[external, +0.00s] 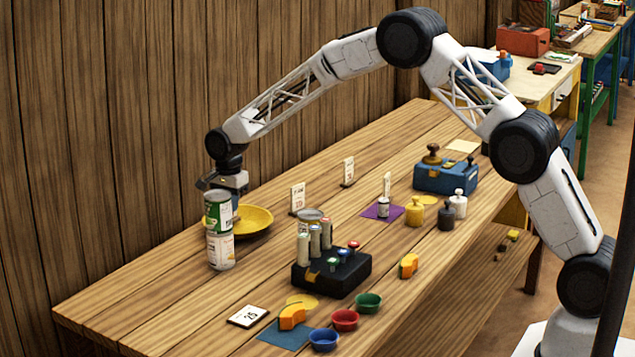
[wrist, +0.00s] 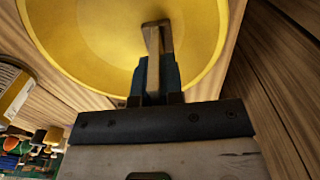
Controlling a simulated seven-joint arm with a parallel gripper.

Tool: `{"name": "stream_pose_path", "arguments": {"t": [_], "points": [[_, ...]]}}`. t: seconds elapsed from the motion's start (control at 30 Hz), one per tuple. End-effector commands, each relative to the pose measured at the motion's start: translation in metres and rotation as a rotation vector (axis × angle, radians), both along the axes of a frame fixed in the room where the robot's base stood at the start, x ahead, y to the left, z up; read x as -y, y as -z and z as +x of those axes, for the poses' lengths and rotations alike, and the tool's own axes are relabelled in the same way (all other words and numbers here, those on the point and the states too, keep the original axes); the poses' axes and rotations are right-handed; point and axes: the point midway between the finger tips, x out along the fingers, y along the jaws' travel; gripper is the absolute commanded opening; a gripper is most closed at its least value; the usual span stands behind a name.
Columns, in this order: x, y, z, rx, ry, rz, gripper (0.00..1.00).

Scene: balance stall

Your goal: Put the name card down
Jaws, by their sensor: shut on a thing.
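My gripper (wrist: 157,80) is shut on a small tan and brown folded piece (wrist: 153,42), seen nearly edge-on; it looks like the name card, but no writing shows. It is over the yellow dish (wrist: 75,42), and I cannot tell whether it touches the dish. In the external view my gripper (external: 233,192) is at the dish's left side, just behind two stacked cans, which hide the held piece. The yellow dish (external: 258,222) lies on the wooden table.
The green-labelled can (external: 218,212) stands on a white-labelled can (external: 221,250), close to my gripper. Standing cards (external: 298,198) (external: 348,171) are to the right. A black block with cylinders (external: 332,275) is in front. The table's left end (external: 120,300) is clear.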

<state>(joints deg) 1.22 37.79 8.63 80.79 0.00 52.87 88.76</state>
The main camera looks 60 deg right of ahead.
Motion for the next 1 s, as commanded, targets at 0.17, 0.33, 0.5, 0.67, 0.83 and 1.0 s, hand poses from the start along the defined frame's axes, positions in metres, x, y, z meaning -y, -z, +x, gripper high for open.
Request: {"name": "stream_pose_path", "arguments": {"t": [0.17, 0.33, 0.5, 0.67, 0.83, 1.0], "points": [[0.0, 0.0054, 0.0005, 0.002, 0.0, 0.0, 0.0], [0.0, 0.0054, 0.0003, 0.002, 0.0, 0.0, 0.0], [0.0, 0.008, 0.0002, 0.001, 0.0, 0.0, 0.0], [0.0, 0.0086, 0.0002, 0.002, 0.0, 0.0, 0.25], [0.0, 0.0086, 0.0002, 0.001, 0.0, 0.0, 0.34], [0.0, 0.0083, 0.0002, 0.001, 0.0, 0.0, 0.34]]}}
